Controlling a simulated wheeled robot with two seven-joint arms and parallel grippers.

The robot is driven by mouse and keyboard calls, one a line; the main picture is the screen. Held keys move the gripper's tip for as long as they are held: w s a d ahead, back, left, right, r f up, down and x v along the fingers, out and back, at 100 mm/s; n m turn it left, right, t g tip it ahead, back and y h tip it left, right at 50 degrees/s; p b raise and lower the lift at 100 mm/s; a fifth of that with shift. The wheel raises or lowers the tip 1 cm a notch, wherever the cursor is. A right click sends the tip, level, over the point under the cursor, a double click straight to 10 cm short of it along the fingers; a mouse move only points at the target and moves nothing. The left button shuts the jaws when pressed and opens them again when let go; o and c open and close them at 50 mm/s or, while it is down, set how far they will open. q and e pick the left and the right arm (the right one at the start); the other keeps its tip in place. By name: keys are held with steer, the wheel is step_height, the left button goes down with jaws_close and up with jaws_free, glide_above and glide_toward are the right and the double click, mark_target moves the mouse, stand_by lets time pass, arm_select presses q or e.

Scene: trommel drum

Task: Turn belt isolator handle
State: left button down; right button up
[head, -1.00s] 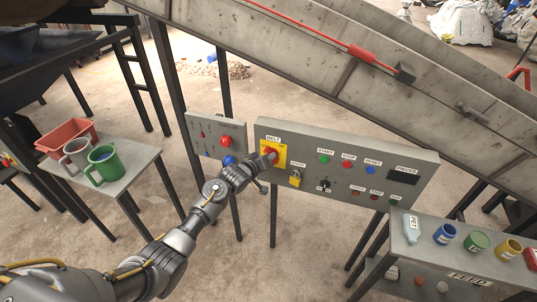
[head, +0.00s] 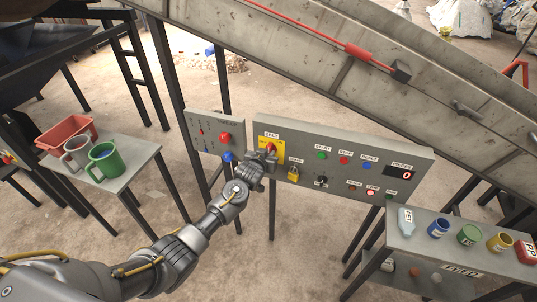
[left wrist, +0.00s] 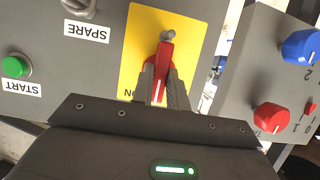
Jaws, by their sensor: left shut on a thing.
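The belt isolator has a red handle (head: 270,146) on a yellow plate (head: 266,141), at the left end of the grey control panel (head: 225,118). My left gripper (head: 266,160) is at the handle and partly hides it in the head view. In the left wrist view the red handle (left wrist: 165,58) stands between the two dark fingers (left wrist: 163,85), which are shut on it. An ON mark (left wrist: 128,94) is printed on the yellow plate beside the fingers. My right gripper is not in view.
The panel display (head: 405,175) shows a red 0, and a red lamp (head: 370,192) is lit. A yellow padlock (head: 293,173) hangs right of the isolator. A smaller panel (head: 208,128) stands to the left. Side tables hold mugs (head: 104,160) and containers (head: 470,235).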

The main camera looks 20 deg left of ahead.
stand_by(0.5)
arm_select(q)
steer(key=c, duration=1.6)
jaws_free()
steer(key=shift+c, duration=0.2)
steer(key=shift+s, duration=0.1)
steer(key=b+v, duration=0.1)
steer(key=v, duration=0.9)
steer(key=shift+s, duration=0.35)
steer(key=shift+d+r, duration=0.1)
